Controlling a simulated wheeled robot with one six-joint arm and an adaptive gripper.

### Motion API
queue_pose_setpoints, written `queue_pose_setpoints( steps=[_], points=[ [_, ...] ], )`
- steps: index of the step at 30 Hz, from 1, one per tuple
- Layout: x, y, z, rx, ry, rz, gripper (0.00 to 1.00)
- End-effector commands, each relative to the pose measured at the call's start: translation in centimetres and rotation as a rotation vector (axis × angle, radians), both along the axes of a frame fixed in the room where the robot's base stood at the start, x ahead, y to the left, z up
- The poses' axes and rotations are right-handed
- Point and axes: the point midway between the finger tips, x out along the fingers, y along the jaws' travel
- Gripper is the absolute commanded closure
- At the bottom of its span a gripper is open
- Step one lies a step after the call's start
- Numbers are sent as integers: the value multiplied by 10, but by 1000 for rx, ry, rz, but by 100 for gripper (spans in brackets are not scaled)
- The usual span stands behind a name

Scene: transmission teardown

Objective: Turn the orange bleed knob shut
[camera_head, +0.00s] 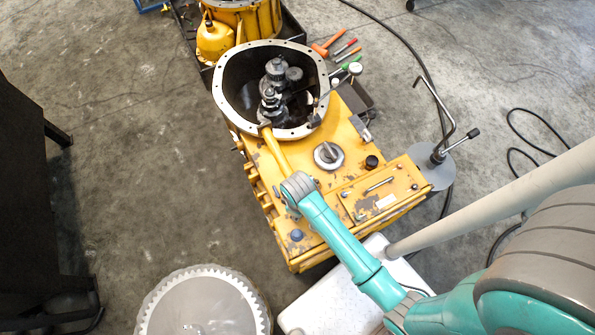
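The yellow transmission housing (283,258) stands in the middle of the view, with its round flanged opening at the far end. I cannot make out the orange bleed knob with certainty. On the housing's top I see a grey round dial-like fitting (328,154), a dark cap (372,162) and a small blue knob (297,236). My teal arm reaches in from the lower right over the housing. Its last visible grey joint is above the top plate, left of the grey fitting. My gripper's fingers do not show, so I cannot see what they hold.
Dark gear parts (275,88) sit inside the open bell. A grey stand with a bent rod (436,172) is to the right. An orange hammer (321,50) and screwdrivers lie behind. A large toothed ring (205,310) is at the front. Cables cross the floor.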

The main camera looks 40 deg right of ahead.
Motion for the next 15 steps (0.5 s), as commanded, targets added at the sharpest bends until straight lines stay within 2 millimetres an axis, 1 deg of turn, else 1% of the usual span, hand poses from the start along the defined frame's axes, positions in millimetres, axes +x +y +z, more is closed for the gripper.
queue_pose_setpoints(
  steps=[15],
  points=[
    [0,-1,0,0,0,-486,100]
  ],
)
